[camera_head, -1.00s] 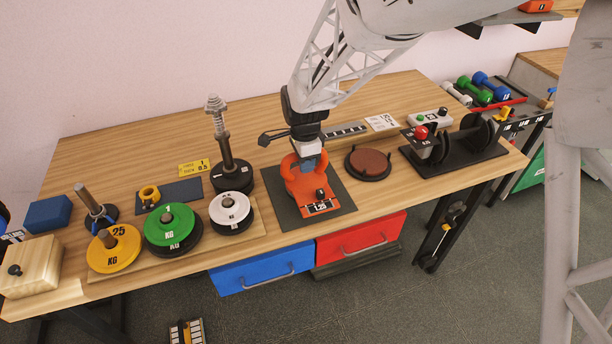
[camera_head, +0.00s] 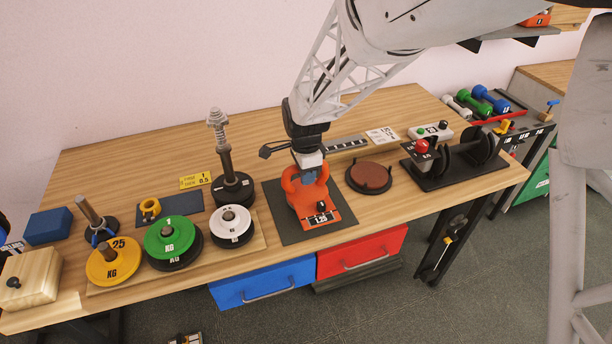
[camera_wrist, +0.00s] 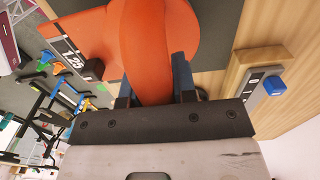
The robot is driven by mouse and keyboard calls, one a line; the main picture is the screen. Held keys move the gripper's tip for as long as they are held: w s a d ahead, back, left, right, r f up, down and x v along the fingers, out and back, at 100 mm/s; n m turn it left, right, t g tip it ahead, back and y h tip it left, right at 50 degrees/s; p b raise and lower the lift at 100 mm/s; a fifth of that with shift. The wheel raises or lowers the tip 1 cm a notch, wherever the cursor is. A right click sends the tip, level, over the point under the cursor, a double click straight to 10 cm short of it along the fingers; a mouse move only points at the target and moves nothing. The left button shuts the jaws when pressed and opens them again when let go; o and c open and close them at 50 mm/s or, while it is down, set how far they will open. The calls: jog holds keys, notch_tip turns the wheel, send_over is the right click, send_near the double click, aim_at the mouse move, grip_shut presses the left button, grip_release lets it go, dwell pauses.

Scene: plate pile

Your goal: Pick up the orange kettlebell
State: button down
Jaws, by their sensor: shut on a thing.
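The orange kettlebell (camera_head: 291,187) stands on a dark square mat (camera_head: 282,232) near the middle of the bench. Its handle (camera_wrist: 145,55) fills the wrist view between my blue fingertips. My gripper (camera_head: 310,176) reaches down from above and is shut on the handle. An orange piece with a black "1.25" label (camera_head: 321,219) and a black knob sits in front of it. I cannot tell whether that piece is part of the kettlebell. I see no clear gap between the kettlebell and what lies under it.
Yellow (camera_head: 100,270), green (camera_head: 159,246) and white (camera_head: 222,230) weight plates lie to the left. A tall post (camera_head: 225,157) rises behind the white plate. A brown disc (camera_head: 369,177) with small pegs and a black rack (camera_head: 462,176) stand to the right.

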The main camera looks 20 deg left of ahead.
jog(key=shift+r, duration=1.6)
jog(key=shift+s+d+r, duration=0.1)
jog(key=shift+r, duration=0.2)
jog(key=s+d+r, duration=0.1)
jog(key=s+d, duration=0.9)
jog(key=s, duration=0.1)
jog(key=shift+s+d+r, duration=0.15)
jog(key=shift+s, duration=0.25)
jog(key=w+d+r, duration=0.1)
jog(key=w, duration=1.3)
jog(key=w+d+r, duration=0.1)
jog(key=w, duration=1.3)
jog(key=shift+w+d+r, duration=0.25)
jog(key=shift+w+r, duration=0.15)
jog(key=shift+f, duration=0.35)
